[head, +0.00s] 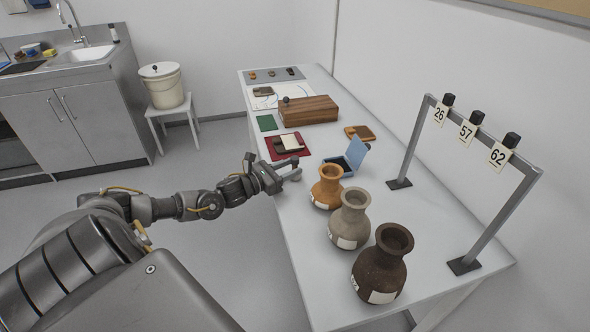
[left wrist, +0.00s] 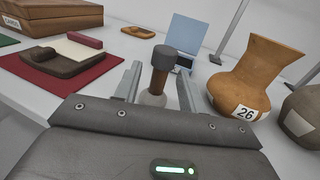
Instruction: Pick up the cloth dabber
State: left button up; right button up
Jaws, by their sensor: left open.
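What looks like the cloth dabber (left wrist: 160,80) stands upright in the left wrist view, with a dark cylindrical top, a brown shaft and a pale grey base. My left gripper (head: 297,168) is open at the left edge of the table. In the left wrist view its two fingers stand on either side of the dabber, with a visible gap on each side. In the head view the dabber is mostly hidden by the gripper and cannot be made out clearly. My right gripper is not in view.
An orange vase (head: 327,188), a grey vase (head: 349,225) and a dark brown vase (head: 380,270) stand right of the gripper. An open blue box (head: 354,153) is behind it. A red mat (head: 274,149) and wooden box (head: 318,111) lie farther back. A tagged rack (head: 497,217) stands right.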

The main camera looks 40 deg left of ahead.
pick_arm(q)
jog(key=shift+x, duration=1.2)
grip_shut()
jog(key=shift+r, duration=0.1)
